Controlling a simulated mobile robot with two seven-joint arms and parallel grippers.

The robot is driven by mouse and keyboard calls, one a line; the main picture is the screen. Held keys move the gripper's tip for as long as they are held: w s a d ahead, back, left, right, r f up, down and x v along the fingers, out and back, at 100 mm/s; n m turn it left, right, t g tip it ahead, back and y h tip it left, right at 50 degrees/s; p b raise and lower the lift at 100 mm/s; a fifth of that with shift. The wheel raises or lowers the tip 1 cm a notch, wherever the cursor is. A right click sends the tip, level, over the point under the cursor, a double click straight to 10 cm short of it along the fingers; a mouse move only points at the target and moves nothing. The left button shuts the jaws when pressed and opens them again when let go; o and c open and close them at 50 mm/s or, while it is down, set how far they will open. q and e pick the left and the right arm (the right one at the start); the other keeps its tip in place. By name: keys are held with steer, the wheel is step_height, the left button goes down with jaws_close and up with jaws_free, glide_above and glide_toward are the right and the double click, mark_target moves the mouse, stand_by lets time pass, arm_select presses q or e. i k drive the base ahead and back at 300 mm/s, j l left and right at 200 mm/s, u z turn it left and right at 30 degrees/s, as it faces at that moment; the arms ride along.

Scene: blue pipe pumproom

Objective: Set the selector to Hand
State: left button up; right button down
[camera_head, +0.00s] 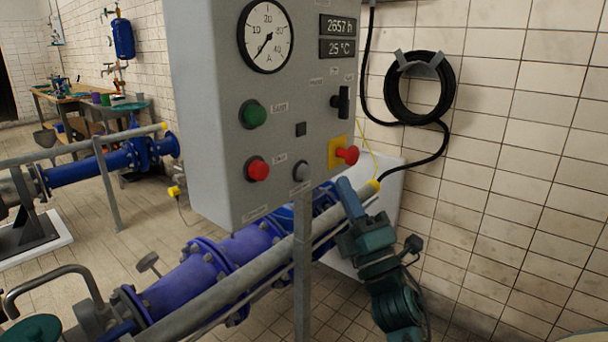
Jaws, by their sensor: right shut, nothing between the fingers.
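The grey control cabinet (215,130) hangs in the middle of the head view. Its black selector (342,103) is on the right side of the front face, with its handle roughly upright. Small labels sit above it, too small to read. My right gripper (347,187) is below the selector and the red emergency button, apart from both. It points up and to the left, shut and empty. My left gripper is not in view.
A red mushroom button (347,155) on a yellow plate sits just below the selector. A green button (253,114), a red button (257,169) and a gauge (266,37) are further left. A grey rail (240,280) and blue pipe (185,285) run below. A coiled black hose (390,100) hangs right.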

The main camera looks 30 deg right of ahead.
mark_target(341, 101)
steer(key=k+l, duration=0.45)
steer(key=l, duration=0.25)
steer(key=k+l, duration=0.25)
steer(key=l, duration=0.15)
